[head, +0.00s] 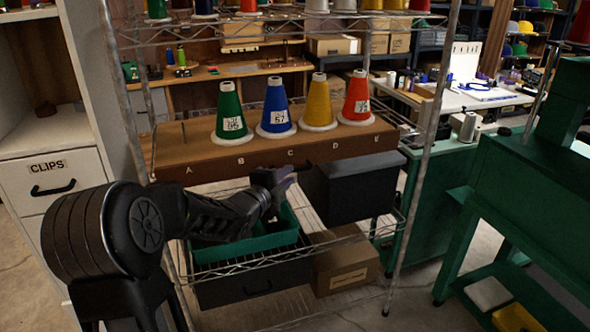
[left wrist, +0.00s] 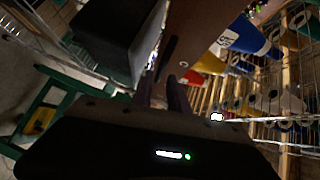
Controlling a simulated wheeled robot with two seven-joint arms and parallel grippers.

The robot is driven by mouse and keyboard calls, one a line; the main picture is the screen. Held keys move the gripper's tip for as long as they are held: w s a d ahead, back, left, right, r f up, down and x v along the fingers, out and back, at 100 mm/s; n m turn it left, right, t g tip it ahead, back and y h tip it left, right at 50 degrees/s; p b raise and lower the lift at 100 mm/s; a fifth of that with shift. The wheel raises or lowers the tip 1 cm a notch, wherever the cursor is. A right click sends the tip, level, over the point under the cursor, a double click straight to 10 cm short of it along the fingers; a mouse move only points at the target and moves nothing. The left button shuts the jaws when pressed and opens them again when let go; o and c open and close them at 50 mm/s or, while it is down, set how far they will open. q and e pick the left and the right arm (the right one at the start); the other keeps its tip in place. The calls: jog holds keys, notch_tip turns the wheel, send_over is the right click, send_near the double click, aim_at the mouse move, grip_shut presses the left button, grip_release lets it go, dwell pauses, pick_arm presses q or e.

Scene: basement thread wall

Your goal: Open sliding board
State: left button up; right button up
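The brown wooden board (head: 205,165) lies across the wire rack in the head view, with letters A to E along its front face. Green (head: 230,112), blue (head: 276,108), yellow (head: 319,105) and red (head: 357,100) thread cones stand on it. My left gripper (head: 284,177) is just below the board's front, near the letter C. In the left wrist view its two dark fingers (left wrist: 165,92) are apart, with the brown board (left wrist: 187,40) close ahead and a dark slot or bar on its face. Whether they touch it cannot be told. My right gripper is not in view.
Below the board are a green bin (head: 245,248), a black box (head: 350,187) and a cardboard box (head: 345,265). A rack post (head: 425,140) stands at the right, with green benches (head: 530,165) beyond. A CLIPS drawer cabinet (head: 45,145) is at the left.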

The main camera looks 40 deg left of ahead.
pick_arm(q)
jog(key=x, duration=0.5)
jog(key=shift+w+p, duration=0.15)
jog(key=shift+p, duration=0.25)
grip_shut()
jog(key=shift+f, duration=0.1)
dwell(0.9)
